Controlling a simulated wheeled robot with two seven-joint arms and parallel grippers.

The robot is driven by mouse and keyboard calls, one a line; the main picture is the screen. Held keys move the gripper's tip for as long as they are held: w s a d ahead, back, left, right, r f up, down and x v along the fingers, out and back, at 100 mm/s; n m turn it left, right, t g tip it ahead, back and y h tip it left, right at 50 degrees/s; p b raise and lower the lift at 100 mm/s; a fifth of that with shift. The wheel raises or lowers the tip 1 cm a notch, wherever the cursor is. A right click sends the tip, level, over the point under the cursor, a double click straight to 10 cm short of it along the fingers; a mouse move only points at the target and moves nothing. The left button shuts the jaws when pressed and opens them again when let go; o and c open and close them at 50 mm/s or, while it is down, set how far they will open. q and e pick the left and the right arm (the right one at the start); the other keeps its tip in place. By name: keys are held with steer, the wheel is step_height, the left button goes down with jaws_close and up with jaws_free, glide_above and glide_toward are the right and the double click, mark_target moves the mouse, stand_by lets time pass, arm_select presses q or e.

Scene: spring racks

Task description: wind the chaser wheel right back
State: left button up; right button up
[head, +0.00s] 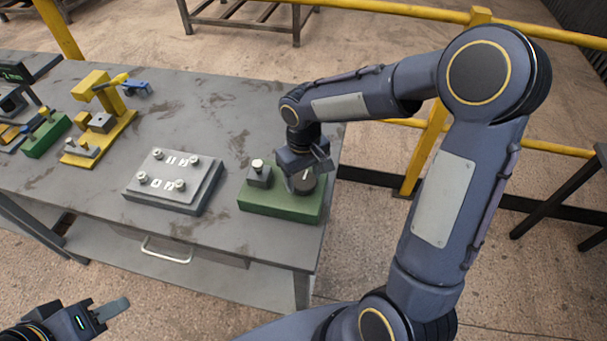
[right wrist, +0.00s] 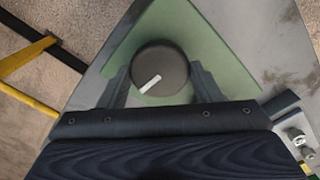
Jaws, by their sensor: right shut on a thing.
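The chaser wheel looks to be the dark round knob (head: 301,182) with a white line on the green base (head: 280,205) at the table's right end. It also shows in the right wrist view (right wrist: 165,65), its white line slanting from lower left to upper right. My right gripper (head: 304,170) comes down over the knob from above and is shut on it, one finger at each side in the right wrist view (right wrist: 160,85). A small grey block with a pale button (head: 258,170) stands on the base left of the knob. My left gripper (head: 112,310) is at the lower left, away from the table.
A grey plate (head: 172,182) with several pale knobs and white markings lies left of the green base. A yellow stand (head: 100,120) and another green fixture (head: 46,138) stand further left. The table (head: 235,115) is bare behind the plate. Yellow rails run behind.

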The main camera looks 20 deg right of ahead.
mark_target(303, 180)
steer(key=n, duration=0.5)
steer(key=shift+r+n+p, duration=0.1)
steer(key=shift+n+p, duration=0.2)
steer(key=n+p, duration=0.1)
steer(key=n, duration=0.5)
stand_by(0.4)
steer(key=o, duration=1)
steer(key=shift+c, duration=0.2)
steer(key=shift+r, duration=3.85)
